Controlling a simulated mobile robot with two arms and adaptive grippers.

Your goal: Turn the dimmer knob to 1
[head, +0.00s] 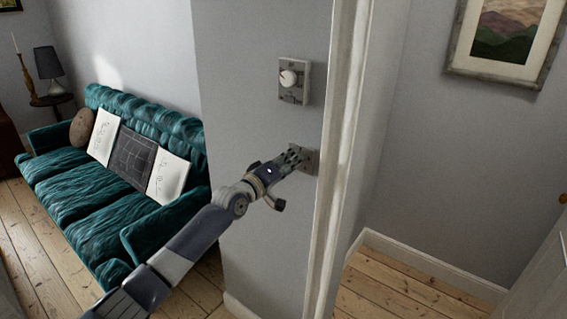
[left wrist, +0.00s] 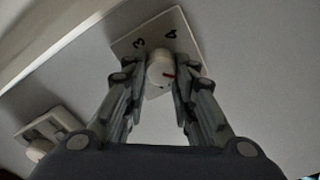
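In the head view this plate (head: 307,160) is the lower one, by the door frame. My left gripper (head: 294,158) is at the plate. In the left wrist view its two fingers (left wrist: 161,78) stand on either side of the knob and appear to touch it. My right gripper is in neither view.
A second wall plate with a white round knob (head: 288,77) is just above; it also shows in the left wrist view (left wrist: 40,148). A white door frame (head: 338,150) stands close on the right. A green sofa (head: 85,190) is at the left.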

